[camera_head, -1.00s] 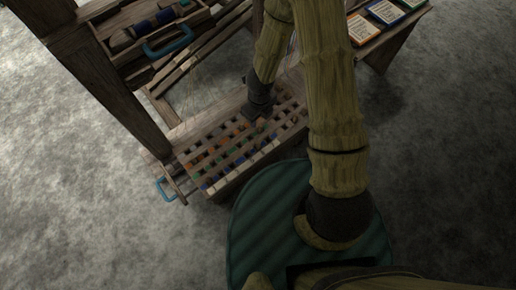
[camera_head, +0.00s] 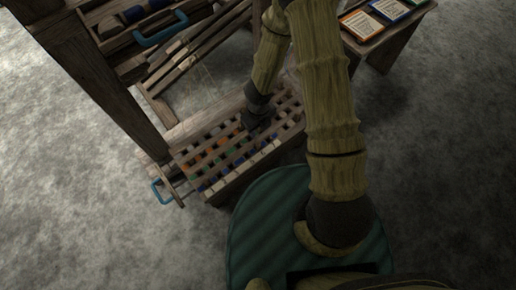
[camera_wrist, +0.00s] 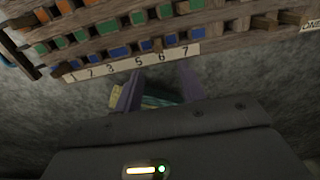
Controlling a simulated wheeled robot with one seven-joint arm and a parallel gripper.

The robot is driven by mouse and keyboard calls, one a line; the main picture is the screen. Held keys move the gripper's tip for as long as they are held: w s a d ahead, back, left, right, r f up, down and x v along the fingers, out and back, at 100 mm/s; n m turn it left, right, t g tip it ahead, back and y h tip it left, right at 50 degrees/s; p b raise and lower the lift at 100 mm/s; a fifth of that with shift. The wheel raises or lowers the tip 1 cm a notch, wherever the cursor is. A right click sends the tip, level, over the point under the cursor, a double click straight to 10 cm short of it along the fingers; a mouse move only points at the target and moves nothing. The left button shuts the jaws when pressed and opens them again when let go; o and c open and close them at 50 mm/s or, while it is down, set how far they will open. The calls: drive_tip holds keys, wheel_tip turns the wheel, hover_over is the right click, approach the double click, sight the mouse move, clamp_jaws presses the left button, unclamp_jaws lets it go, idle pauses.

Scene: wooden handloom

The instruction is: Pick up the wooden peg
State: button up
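A wooden board with rows of orange, green and blue squares shows in the head view (camera_head: 215,190) and across the top of the wrist view. A small brown wooden peg (camera_wrist: 157,45) appears to stick out of the board above the number strip (camera_wrist: 135,64). Other peg-like brown pieces (camera_wrist: 263,22) show farther right. I cannot tell which one the task means.
A dark wooden loom post (camera_head: 110,95) stands left of the board. A tray with a blue handle (camera_head: 160,30) is above. Another blue handle (camera_head: 160,191) is at the board's left end. A bench with cards (camera_head: 385,30) is at upper right. Grey floor lies open at both sides.

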drive_tip(key=b, duration=0.4)
hover_over(258, 143)
drive_tip(key=shift+w+d+f, duration=0.1)
drive_tip(key=shift+w+f, duration=0.05)
drive_tip(key=shift+f, duration=1.4)
drive_tip(key=shift+w+f, duration=0.1)
drive_tip(key=shift+f, duration=1.4)
wheel_tip(258, 143, down, 5)
drive_tip(key=b, duration=0.3)
drive_tip(key=shift+s+f+b, duration=0.15)
drive_tip(key=shift+f+b, duration=0.05)
drive_tip(key=shift+b, duration=0.1)
drive_tip(key=shift+r, duration=0.1)
clamp_jaws()
